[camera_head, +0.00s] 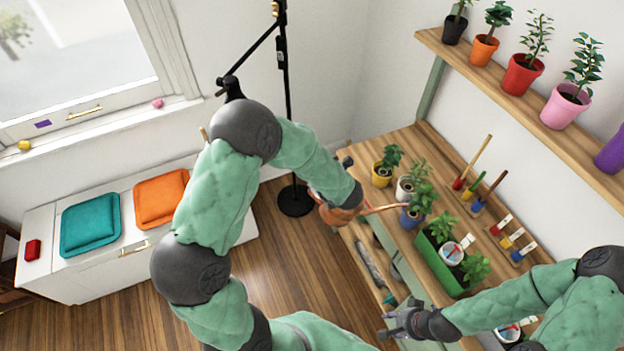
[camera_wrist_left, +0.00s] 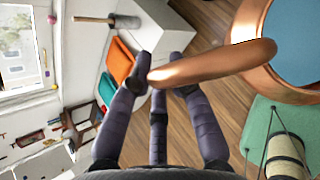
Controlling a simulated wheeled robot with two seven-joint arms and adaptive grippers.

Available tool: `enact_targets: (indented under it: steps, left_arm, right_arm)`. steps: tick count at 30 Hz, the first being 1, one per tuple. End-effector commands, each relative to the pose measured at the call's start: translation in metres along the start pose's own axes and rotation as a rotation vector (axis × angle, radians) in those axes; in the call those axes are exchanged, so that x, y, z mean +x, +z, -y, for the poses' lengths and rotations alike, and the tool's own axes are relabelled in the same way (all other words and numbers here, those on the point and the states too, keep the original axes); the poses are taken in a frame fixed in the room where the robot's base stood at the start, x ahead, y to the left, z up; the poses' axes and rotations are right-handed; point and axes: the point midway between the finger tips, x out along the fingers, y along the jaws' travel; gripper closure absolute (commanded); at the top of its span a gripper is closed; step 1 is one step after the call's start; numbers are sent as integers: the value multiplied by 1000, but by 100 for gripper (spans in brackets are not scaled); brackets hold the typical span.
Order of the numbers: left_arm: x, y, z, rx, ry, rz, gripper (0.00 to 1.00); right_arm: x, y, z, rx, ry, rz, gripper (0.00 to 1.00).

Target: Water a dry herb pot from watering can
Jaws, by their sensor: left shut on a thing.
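A copper watering can (camera_head: 338,213) is at the front left edge of the wooden bench, its thin spout reaching right toward a blue pot (camera_head: 411,217). My left gripper (camera_wrist_left: 158,78) is shut on the can's curved copper handle (camera_wrist_left: 215,64); my wrist hides most of this gripper in the head view. The can's body (camera_wrist_left: 262,75) is at upper right in the left wrist view. A white pot (camera_head: 404,188) and a yellow pot (camera_head: 381,176) stand behind the blue one, all with green plants. I cannot tell which herb is dry. My right gripper (camera_head: 387,325) looks open and empty by the bench front.
A green planter (camera_head: 440,268) with herbs stands nearer on the bench. Brushes and small labelled tools lie to the right. A wall shelf (camera_head: 500,92) holds several potted plants. A black stand (camera_head: 296,200) rises behind the can. A white cabinet (camera_head: 75,285) with cushions is left.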

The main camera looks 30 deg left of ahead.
Motion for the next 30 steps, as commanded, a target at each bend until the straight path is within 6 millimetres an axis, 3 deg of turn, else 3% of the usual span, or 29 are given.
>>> enact_targets:
  steps: [15, 30]
  left_arm:
    - [-26, 21, 23, 84, 109, 18, 100]
    - [-24, 19, 21, 79, 107, 17, 100]
  right_arm:
    - [-22, 1, 8, 0, 0, 0, 60]
    - [-20, 1, 7, 0, 0, 0, 60]
